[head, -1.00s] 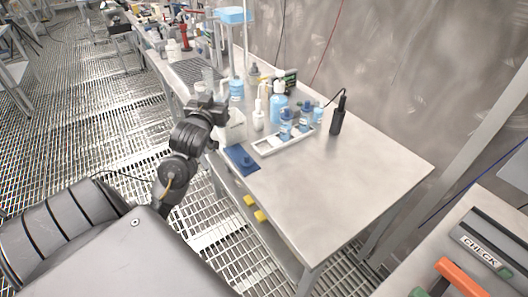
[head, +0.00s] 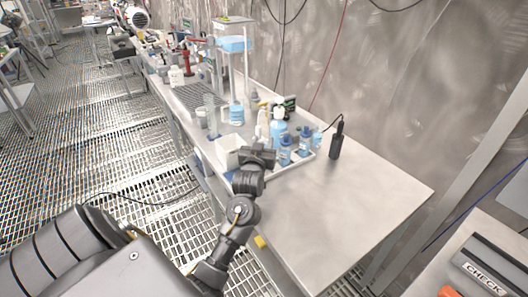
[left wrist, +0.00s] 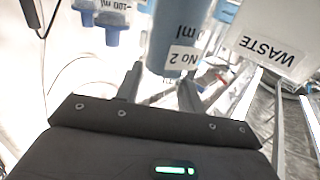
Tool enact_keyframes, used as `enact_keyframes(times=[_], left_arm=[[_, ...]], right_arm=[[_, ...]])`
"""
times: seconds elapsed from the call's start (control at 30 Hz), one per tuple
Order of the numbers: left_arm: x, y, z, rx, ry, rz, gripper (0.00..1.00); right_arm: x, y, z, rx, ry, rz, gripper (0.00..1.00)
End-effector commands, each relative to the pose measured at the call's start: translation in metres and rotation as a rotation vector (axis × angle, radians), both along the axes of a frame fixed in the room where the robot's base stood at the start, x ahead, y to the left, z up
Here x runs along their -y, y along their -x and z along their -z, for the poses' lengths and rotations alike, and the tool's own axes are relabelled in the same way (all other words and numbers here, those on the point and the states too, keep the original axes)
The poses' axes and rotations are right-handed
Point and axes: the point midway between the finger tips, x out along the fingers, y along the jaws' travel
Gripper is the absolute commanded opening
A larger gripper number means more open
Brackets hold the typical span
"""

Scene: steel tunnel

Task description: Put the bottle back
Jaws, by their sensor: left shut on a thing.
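My left gripper (head: 258,156) is over the table at the near left end of the white tray (head: 296,165). In the left wrist view it (left wrist: 160,84) is shut on a blue bottle (left wrist: 170,38) with a white label reading "No 2". In the head view the gripper hides this bottle, and I cannot tell whether it touches the tray. Two blue bottles (head: 285,149) (head: 305,141) stand in the tray, right of the gripper. My right gripper is out of view.
A white waste box (head: 229,150) stands just left of the gripper, and its label shows in the left wrist view (left wrist: 270,48). The table's right part (head: 365,195) is clear.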

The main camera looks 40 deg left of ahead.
Motion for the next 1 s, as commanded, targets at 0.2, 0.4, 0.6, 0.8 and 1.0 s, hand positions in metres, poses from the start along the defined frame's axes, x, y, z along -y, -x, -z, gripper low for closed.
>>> enact_keyframes(times=[0.2, 0.4, 0.6, 0.8, 1.0], left_arm=[[0.003, -0.003, 0.024, -0.004, 0.000, 0.000, 0.00], [0.003, -0.004, 0.037, 0.000, 0.001, 0.001, 0.00], [0.003, -0.004, 0.037, 0.000, 0.001, 0.001, 0.00], [0.003, -0.004, 0.040, 0.000, 0.001, 0.001, 0.47], [0.003, -0.004, 0.040, 0.000, 0.001, 0.001, 0.60]], right_arm=[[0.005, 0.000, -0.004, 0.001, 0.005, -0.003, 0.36], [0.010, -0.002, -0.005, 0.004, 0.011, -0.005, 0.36], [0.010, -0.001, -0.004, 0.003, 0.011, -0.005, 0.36], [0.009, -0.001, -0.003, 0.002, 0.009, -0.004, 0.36], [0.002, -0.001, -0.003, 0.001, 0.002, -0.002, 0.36]])
